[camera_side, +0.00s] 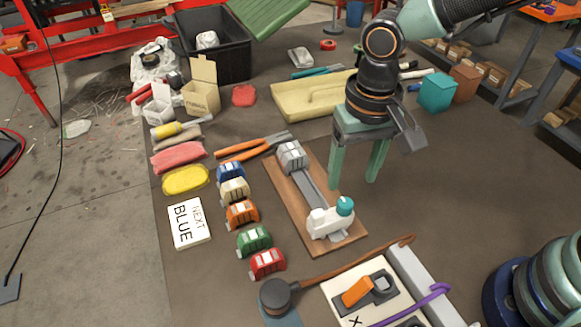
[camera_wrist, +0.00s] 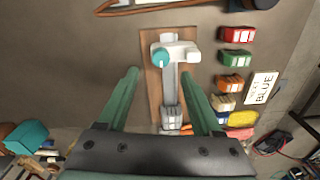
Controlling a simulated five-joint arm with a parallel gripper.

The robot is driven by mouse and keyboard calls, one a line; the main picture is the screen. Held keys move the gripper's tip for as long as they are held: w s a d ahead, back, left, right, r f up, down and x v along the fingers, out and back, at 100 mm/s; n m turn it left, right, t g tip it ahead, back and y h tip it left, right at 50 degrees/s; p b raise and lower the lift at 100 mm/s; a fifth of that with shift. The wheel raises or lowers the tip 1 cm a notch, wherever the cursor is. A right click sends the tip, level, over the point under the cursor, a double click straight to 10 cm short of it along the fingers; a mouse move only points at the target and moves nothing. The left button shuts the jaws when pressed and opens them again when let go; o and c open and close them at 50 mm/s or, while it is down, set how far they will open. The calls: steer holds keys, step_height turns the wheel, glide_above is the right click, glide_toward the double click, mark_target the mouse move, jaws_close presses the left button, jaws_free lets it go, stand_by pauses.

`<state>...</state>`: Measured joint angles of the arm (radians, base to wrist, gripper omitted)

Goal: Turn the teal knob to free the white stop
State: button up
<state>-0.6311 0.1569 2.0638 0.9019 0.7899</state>
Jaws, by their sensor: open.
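The teal knob (camera_side: 345,205) sits on top of the white stop (camera_side: 327,222) at the near end of a grey rail (camera_side: 312,190). The rail is fixed to a brown wooden board (camera_side: 283,203). A grey ribbed block (camera_side: 291,156) sits at the rail's far end. In the wrist view the knob (camera_wrist: 160,58) and stop (camera_wrist: 185,50) lie ahead of my fingertips. My gripper (camera_side: 353,182) has two green fingers, apart and empty, and is above and beside the board, touching nothing that I can see. It also shows in the wrist view (camera_wrist: 162,72).
Several toy cars (camera_side: 242,214) line the board's left side, near a card reading "NEXT BLUE" (camera_side: 190,223). Orange-handled pliers (camera_side: 245,150) lie at its far end. The right is mostly clear.

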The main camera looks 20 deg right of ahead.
mark_target(346, 202)
step_height(346, 202, down, 7)
steer(key=shift+a, duration=0.1)
stand_by(0.3)
jaws_close()
